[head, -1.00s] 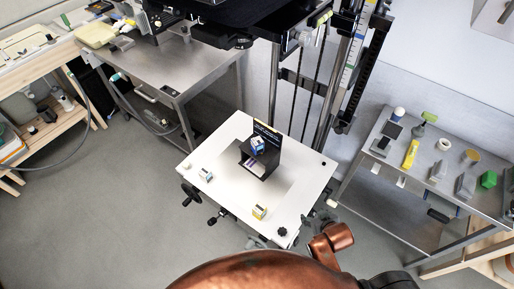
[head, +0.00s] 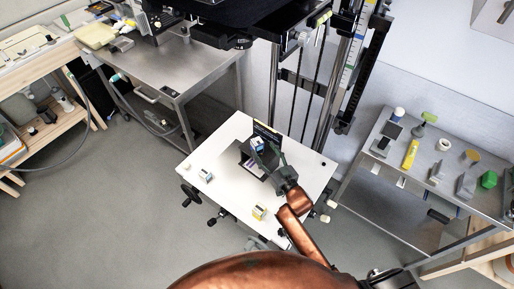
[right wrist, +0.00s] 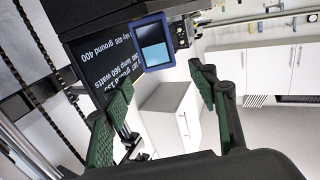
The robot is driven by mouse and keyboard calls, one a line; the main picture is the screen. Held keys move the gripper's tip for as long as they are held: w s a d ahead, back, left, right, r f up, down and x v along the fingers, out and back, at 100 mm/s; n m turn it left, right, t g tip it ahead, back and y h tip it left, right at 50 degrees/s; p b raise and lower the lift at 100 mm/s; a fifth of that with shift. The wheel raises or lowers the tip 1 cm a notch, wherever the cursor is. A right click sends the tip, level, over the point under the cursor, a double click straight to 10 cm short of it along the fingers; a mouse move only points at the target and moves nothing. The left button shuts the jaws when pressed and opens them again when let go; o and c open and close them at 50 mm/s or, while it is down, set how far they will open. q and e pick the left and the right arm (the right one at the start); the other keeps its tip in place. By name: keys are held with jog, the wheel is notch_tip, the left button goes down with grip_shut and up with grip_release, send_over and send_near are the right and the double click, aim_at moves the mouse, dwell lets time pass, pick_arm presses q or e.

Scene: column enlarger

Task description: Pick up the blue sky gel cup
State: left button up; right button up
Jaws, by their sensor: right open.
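The blue sky gel cup (head: 257,143) is a small blue box with a pale face, on top of a black stand (head: 250,164) on the white baseboard. In the right wrist view the cup (right wrist: 153,43) shows as a blue frame around a light, two-tone window, in front of the black panel with white text. My right gripper (head: 270,158) is open beside the stand, just below and right of the cup. In the right wrist view its green-padded fingers (right wrist: 160,84) are spread, with the cup beyond and above the gap. My left gripper is not in view.
Two more small cups stand on the white board (head: 228,142): a grey-blue one (head: 206,175) at left and a yellow one (head: 259,212) at front. The enlarger column (head: 345,70) rises behind. A steel cart (head: 400,190) with several items stands right.

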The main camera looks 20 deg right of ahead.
aim_at(260, 145)
jog(key=x, duration=0.6)
jog(key=shift+w+a+f+b, duration=0.15)
jog(key=shift+w+f+b, duration=0.05)
jog(key=shift+b, duration=0.2)
jog(key=shift+c, duration=0.7)
jog(key=shift+r, duration=0.1)
grip_shut()
